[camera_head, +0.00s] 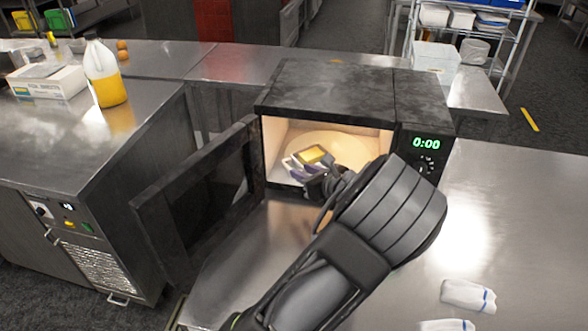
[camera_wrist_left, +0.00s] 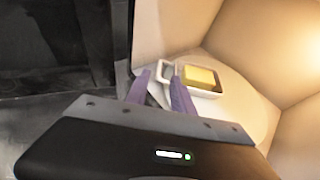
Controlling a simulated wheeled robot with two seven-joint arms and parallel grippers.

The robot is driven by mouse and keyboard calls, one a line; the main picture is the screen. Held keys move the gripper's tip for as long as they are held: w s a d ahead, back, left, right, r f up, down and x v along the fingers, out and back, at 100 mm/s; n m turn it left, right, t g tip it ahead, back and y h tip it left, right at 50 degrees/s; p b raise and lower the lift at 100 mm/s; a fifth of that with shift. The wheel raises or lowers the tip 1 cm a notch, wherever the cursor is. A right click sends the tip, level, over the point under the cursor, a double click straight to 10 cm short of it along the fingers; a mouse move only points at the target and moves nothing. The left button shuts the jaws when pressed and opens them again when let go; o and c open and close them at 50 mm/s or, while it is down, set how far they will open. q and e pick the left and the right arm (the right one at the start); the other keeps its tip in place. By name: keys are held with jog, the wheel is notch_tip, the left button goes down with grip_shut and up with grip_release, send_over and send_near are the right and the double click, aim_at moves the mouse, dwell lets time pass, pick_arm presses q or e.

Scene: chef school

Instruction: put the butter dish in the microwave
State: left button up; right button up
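The butter dish (camera_head: 327,160), pale with a yellow block of butter (camera_head: 313,153), is inside the open microwave (camera_head: 350,88), over its round plate (camera_head: 350,142). In the left wrist view the dish (camera_wrist_left: 205,92) has a pale loop handle (camera_wrist_left: 166,66) on its near left side. My left gripper (camera_head: 314,174) reaches in through the microwave opening. Its two purple fingers (camera_wrist_left: 162,88) stand apart, with the handle at their tips. I cannot tell whether they touch it. The arm hides part of the cavity. My right gripper is not in view.
The microwave door (camera_head: 195,200) stands open to the left, beside my arm. White cloth-like items (camera_head: 467,296) lie on the counter at the lower right. A yellow bottle (camera_head: 103,75) and a box (camera_head: 47,82) stand on the left counter. The counter right of the microwave is mostly clear.

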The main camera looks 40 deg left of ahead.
pick_arm(q)
jog(key=v, duration=0.3)
dwell(0.7)
